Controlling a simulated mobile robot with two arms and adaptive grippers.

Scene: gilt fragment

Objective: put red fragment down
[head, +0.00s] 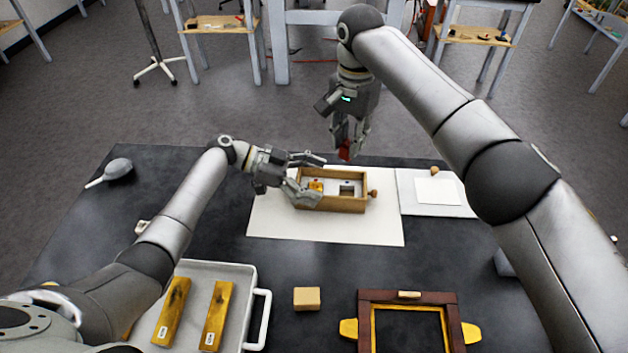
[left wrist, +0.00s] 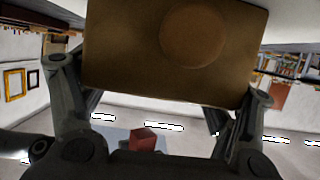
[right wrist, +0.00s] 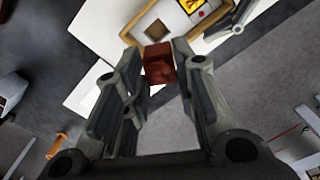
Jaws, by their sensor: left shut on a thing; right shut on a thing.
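The red fragment (head: 345,150) is between the fingers of my right gripper (head: 347,144), above the far edge of the table. In the right wrist view the fragment (right wrist: 160,62) is a dark red block between the fingertips. My left gripper (head: 306,174) is shut on the left end of a wooden box (head: 338,207). The box has a pale insert with a square hole (head: 347,188) and a yellow patch (head: 316,186). In the left wrist view the box's end panel (left wrist: 115,55), with a round knob, is between the fingers.
The box is on a white sheet (head: 275,225). A smaller white board (head: 415,205) lies to its right. A grey bulb (head: 119,168) lies far left.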

